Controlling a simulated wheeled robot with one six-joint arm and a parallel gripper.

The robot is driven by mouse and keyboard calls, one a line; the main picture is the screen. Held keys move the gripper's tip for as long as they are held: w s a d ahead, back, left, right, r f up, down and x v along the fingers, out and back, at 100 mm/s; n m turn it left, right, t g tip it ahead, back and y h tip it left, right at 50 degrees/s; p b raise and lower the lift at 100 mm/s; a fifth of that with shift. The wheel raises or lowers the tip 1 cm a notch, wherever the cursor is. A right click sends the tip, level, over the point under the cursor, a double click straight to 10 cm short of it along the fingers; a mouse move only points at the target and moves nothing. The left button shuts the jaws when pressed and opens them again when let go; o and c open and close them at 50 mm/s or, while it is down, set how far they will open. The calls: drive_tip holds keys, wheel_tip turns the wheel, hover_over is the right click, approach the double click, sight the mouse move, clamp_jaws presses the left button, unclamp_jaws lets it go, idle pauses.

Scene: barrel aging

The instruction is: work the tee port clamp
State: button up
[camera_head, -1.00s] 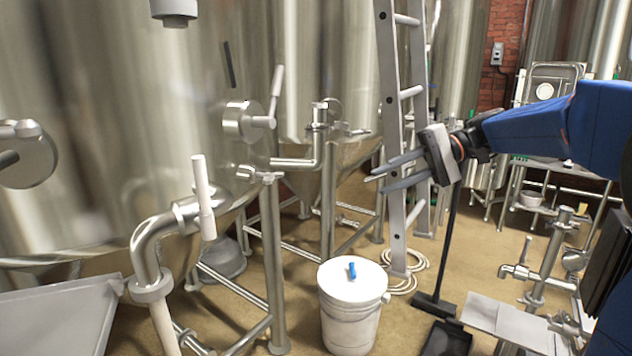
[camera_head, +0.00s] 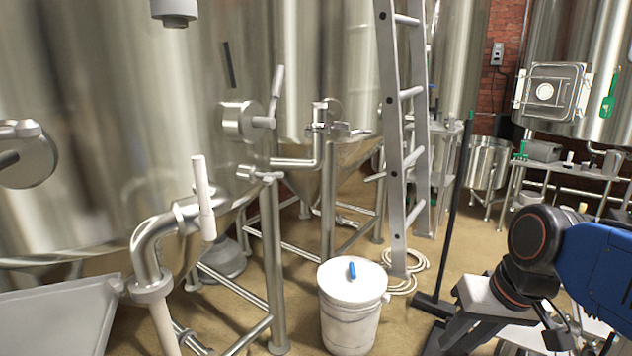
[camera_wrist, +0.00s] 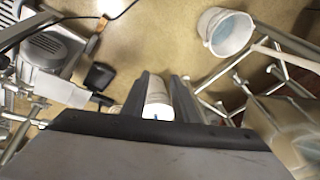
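I cannot pick out the tee port clamp for certain. In the head view, a steel pipe fitting (camera_head: 319,128) with a branch stands at the middle tank's outlet. A bent pipe (camera_head: 150,245) with a white-handled valve (camera_head: 203,195) comes off the near tank at left. My gripper (camera_head: 440,343) is low at right, its dark fingers pointing down and left. In the wrist view my gripper (camera_wrist: 163,80) shows two dark fingers apart, with a white round thing (camera_wrist: 157,100) seen between them; no grip on it shows. My arm hides the pipework at lower right.
A lidded white bucket (camera_head: 352,305) stands on the floor left of my gripper. A ladder (camera_head: 393,150) and a dark pole (camera_head: 458,200) rise behind. In the wrist view, a grey motor (camera_wrist: 45,48) is at left and an open pail (camera_wrist: 226,33) at upper right.

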drive_tip(key=s+d+f+t+h, duration=0.1)
drive_tip(key=s+d+f+h, duration=0.1)
drive_tip(key=s+d+f, duration=0.1)
drive_tip(key=shift+s+d+f+n+t, duration=0.15)
drive_tip(key=shift+d+f+n+t, duration=0.15)
drive_tip(key=shift+n, duration=0.1)
